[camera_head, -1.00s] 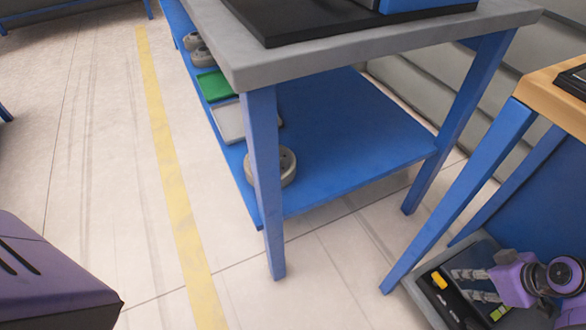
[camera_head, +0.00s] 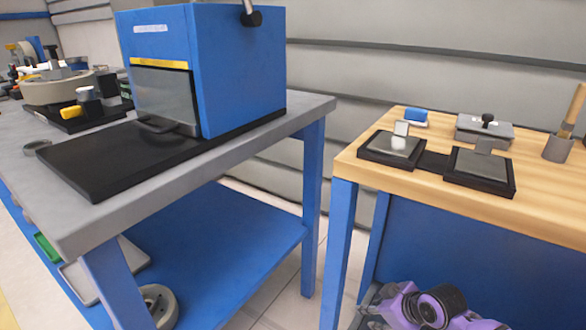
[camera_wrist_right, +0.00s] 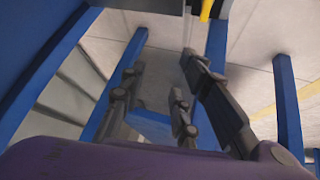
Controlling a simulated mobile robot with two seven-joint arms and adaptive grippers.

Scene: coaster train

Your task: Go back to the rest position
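My right gripper (camera_head: 374,310) is low at the bottom of the head view, partly cut off, beside the wooden-topped table (camera_head: 545,223). Its purple wrist shows there. In the right wrist view the right gripper (camera_wrist_right: 160,78) has its dark fingers spread apart with nothing between them. Floor and blue table legs show beyond the fingers. My left gripper is not in view.
A grey-topped table (camera_head: 55,195) with a blue machine (camera_head: 240,75) and black base stands at left. Its lower shelf (camera_head: 215,265) holds trays and a round part. Black plates (camera_head: 480,170) lie on the wooden top. A floor gap separates the tables.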

